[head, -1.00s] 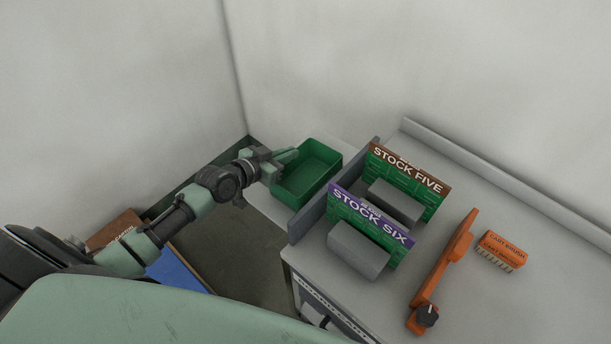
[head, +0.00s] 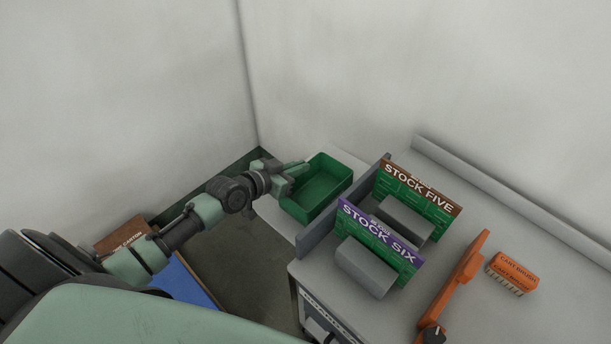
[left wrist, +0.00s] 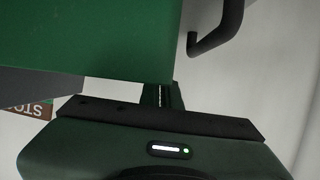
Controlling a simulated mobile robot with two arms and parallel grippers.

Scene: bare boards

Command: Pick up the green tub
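The green tub (head: 330,190) is an open, empty-looking rectangular box on the left end of the grey worktop, left of a grey divider. My left gripper (head: 291,172) is at the tub's left side, with a pale green finger at its rim. In the left wrist view the tub's green wall (left wrist: 85,40) fills the upper left, close to the gripper (left wrist: 160,95). I cannot tell whether the fingers are closed on the rim. My right gripper is not in view.
A grey divider (head: 340,212) stands right of the tub. Beyond it are the STOCK FIVE sign (head: 418,198), STOCK SIX sign (head: 380,238), an orange tool (head: 462,285) and an orange brush (head: 513,271). Walls rise behind. A brown carton (head: 122,236) is low at left.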

